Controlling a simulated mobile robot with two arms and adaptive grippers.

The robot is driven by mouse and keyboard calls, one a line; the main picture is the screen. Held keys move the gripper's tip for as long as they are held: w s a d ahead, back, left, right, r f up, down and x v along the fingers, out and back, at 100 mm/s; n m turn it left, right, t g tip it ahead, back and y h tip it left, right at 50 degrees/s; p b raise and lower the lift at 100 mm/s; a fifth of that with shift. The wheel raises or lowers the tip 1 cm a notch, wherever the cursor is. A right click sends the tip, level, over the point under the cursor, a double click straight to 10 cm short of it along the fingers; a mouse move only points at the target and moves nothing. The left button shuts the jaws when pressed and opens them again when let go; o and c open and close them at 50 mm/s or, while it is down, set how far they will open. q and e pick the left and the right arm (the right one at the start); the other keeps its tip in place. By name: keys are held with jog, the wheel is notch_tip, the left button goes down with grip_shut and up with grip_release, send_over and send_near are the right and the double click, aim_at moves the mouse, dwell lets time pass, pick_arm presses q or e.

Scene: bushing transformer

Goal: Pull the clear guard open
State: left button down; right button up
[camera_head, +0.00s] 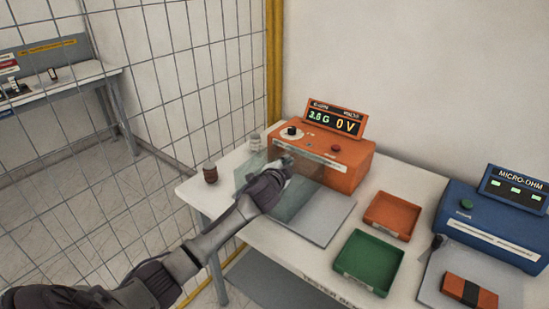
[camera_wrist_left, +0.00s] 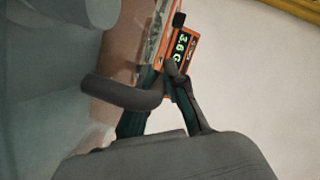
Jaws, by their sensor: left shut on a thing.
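The clear guard (camera_head: 296,198) is a see-through panel in front of the orange tester (camera_head: 345,172), over a grey plate (camera_head: 328,221). My left gripper (camera_head: 285,163) reaches in from the left and is shut at the guard, near the tester's front. In the left wrist view, the fingers (camera_wrist_left: 172,97) are close together on a dark grey curved handle (camera_wrist_left: 121,92). The exact contact is partly hidden by the gripper body. My right gripper is in neither view.
An orange tray (camera_head: 391,216) and a green tray (camera_head: 368,262) lie to the right. A blue micro-ohm meter (camera_head: 492,225) stands further right. A brown bushing (camera_head: 210,173) and a pale one (camera_head: 255,142) stand at the table's left. A wire mesh fence (camera_head: 180,75) runs along the left.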

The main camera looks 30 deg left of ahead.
pick_arm(q)
jog(key=d, duration=1.1)
jog(key=shift+s+d, duration=0.15)
jog(key=shift+s, duration=0.3)
jog(key=c, duration=1.5)
grip_release()
jog(key=v, duration=1.2)
